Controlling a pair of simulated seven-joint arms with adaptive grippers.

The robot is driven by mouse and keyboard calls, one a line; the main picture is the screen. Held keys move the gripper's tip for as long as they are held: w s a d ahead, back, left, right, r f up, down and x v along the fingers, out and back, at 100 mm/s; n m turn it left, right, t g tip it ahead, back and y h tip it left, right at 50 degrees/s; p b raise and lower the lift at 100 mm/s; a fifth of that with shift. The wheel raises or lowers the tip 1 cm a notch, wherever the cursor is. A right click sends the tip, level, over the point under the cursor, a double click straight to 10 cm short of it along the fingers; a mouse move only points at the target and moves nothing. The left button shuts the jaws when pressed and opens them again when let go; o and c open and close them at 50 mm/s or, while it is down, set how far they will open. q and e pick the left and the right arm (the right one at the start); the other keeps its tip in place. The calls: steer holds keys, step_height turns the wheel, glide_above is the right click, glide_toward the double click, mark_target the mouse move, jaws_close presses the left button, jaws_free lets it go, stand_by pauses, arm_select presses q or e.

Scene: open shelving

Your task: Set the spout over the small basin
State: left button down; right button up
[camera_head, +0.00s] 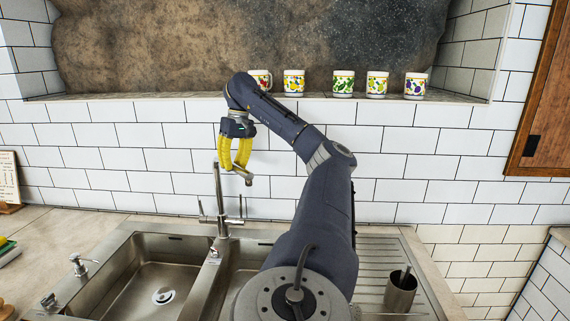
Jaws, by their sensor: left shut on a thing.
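The steel tap (220,205) stands behind the sink, near the divider between the two basins. Its spout (249,180) reaches from the column top to the right, its tip on the small basin's side in the picture. My left gripper (236,168) comes down from above with its yellow fingers shut on the spout. The small basin (240,270) is right of the divider, and my arm hides much of it. The large basin (150,275) is on the left with its drain showing. My right gripper is out of view.
Several fruit-patterned mugs (343,84) stand on the ledge behind; my arm partly covers the leftmost. A metal cup (400,290) stands on the ribbed drainboard (375,255) at right. A soap dispenser (80,265) is at the sink's left.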

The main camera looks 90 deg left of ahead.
arm_select(q)
steer(key=c, duration=1.2)
jaws_free()
step_height(320, 180, up, 12)
steer(key=w+a, duration=0.1)
steer(key=w, duration=0.1)
steer(key=shift+a+f, duration=0.15)
steer(key=shift+a, duration=0.1)
stand_by(0.4)
